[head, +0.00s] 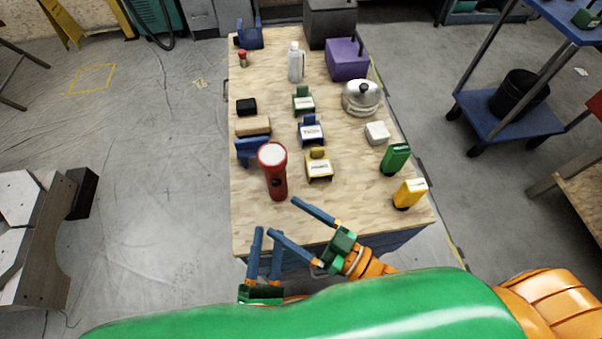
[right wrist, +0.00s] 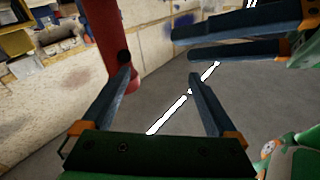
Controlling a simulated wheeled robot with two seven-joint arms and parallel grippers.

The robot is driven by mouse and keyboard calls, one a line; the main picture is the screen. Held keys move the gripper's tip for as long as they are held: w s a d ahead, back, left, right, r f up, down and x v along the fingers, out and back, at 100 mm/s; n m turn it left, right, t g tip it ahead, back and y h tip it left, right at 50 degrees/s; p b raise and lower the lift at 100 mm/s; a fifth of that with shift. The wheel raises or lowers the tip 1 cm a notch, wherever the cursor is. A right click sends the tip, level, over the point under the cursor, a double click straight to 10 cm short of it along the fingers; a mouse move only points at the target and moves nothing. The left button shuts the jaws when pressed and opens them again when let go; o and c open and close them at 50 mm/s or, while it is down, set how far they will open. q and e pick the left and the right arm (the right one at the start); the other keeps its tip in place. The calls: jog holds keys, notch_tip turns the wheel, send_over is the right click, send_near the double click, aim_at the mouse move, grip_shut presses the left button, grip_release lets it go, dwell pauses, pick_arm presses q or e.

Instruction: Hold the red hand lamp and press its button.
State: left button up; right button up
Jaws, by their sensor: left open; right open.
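The red hand lamp (head: 274,180) stands near the front left of the wooden table (head: 250,215), its pale round lens uppermost. A small dark spot shows low on its handle; I cannot tell for sure that it is the button. My left gripper (head: 267,235) is open and empty at the table's front edge, below the lamp. My right gripper (head: 281,215) is open, its fingers pointing up and left, close to the lamp's lower end but not around it. In the right wrist view, part of the lamp (right wrist: 100,45) shows beyond the left-hand finger; its top is cut off.
A blue holder (head: 250,152) stands just behind the lamp, and a yellow holder (head: 319,166) to its right. Yellow (head: 409,194) and green (head: 395,158) boxes stand by the right edge. The front strip of the table is clear. The two grippers are very close together.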

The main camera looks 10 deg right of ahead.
aim_at(282, 171)
jog(key=w+h, duration=0.1)
jog(key=w, duration=0.2)
jog(key=w+r+t+h, duration=0.1)
jog(key=w, duration=0.2)
jog(key=w+r+h, duration=0.1)
jog(key=w, duration=0.2)
jog(key=shift+d+r+t, duration=0.15)
jog(key=shift+r+t, duration=0.05)
jog(key=shift+t, duration=0.1)
jog(key=x, duration=0.7)
jog(key=shift+s, duration=0.1)
jog(key=shift+c, duration=0.8)
pick_arm(q)
jog(key=shift+w, duration=0.1)
pick_arm(e)
grip_shut()
pick_arm(q)
grip_shut()
pick_arm(e)
jog(key=shift+f, duration=0.1)
dwell(1.4)
